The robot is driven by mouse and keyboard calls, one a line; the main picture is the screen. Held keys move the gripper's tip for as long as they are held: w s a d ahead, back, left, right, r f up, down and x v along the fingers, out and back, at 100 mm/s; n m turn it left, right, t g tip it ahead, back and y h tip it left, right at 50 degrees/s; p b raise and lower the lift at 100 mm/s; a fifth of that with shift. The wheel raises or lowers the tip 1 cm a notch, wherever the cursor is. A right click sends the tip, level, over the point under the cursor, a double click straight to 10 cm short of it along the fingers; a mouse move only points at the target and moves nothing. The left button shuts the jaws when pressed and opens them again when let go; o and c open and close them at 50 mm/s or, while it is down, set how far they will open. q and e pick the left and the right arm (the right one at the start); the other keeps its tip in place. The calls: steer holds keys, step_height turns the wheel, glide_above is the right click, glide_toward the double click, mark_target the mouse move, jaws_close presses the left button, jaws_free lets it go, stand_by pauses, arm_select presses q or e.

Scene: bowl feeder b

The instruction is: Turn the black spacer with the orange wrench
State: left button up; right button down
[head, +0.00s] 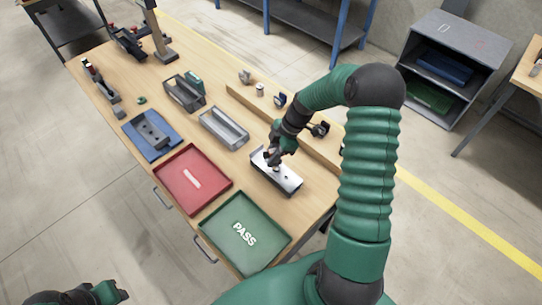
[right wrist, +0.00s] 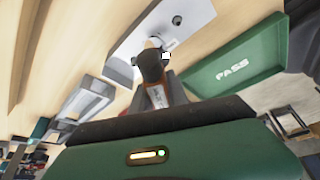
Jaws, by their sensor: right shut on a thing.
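My right gripper (head: 274,160) points down over a light metal block (head: 288,181) at the bench's right side. In the right wrist view, an orange sliver, which I take to be the orange wrench (right wrist: 157,97), shows between the fingers, and the gripper is shut on it. A dark rounded part covers most of it. The block's pale top (right wrist: 190,18) lies just beyond, with small dark round features on it. I cannot tell which of these is the black spacer, or whether the wrench touches it. My left gripper (head: 110,291) is at the lower left, its jaws unclear.
A green PASS tray (head: 217,242) and a red tray (head: 200,204) lie left of the block. A wooden ledge (head: 250,105) with small parts runs behind the block.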

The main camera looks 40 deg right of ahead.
steer(key=shift+f+b, duration=0.45)
steer(key=shift+f, duration=0.15)
stand_by(0.5)
steer(key=shift+w+d+m+t+h, duration=0.15)
steer(key=shift+m+t+h, duration=0.2)
steer(key=shift+m, duration=0.75)
steer(key=shift+m+t+b, duration=0.3)
steer(key=shift+m+t, duration=0.05)
steer(key=shift+m, duration=0.45)
steer(key=shift+w+m+h, duration=0.1)
steer(key=shift+m+h, duration=0.15)
steer(key=shift+m, duration=0.15)
